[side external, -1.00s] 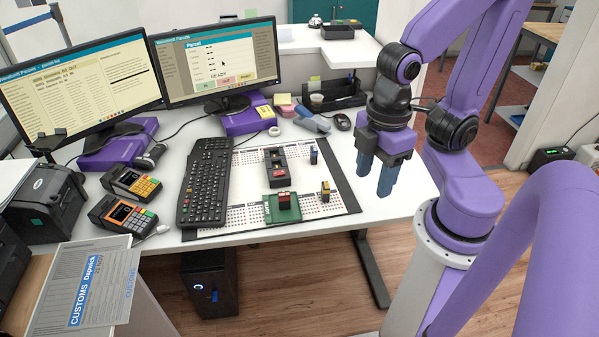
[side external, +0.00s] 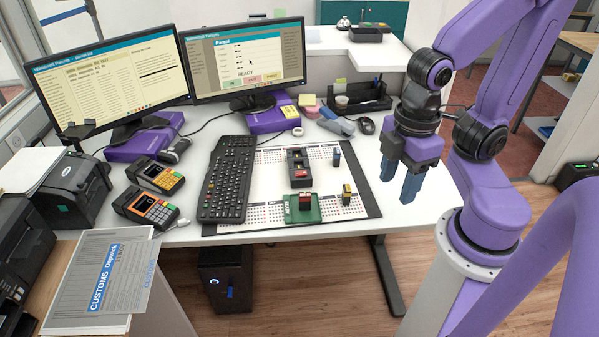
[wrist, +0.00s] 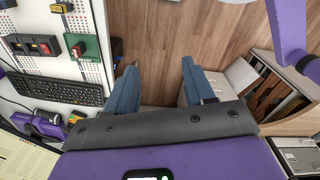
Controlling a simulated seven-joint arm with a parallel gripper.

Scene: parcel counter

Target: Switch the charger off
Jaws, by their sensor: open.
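A black unit (side external: 299,160) with dark bays and a red switch (side external: 299,173) at its near end lies on the white dotted mat; it looks like the charger. In the wrist view the red switch (wrist: 44,48) shows at upper left; I cannot tell its position. Beside it is a green base (side external: 290,213) with a red and dark block (side external: 305,202) on it. My gripper (side external: 400,189) hangs to the right of the mat, apart from both. The wrist view shows its fingers (wrist: 159,67) spread, with only floor between them.
A small blue block (side external: 336,157) and a yellow-black block (side external: 347,195) stand on the mat's right side. A keyboard (side external: 228,180) lies left of it. The desk between mat and gripper is clear.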

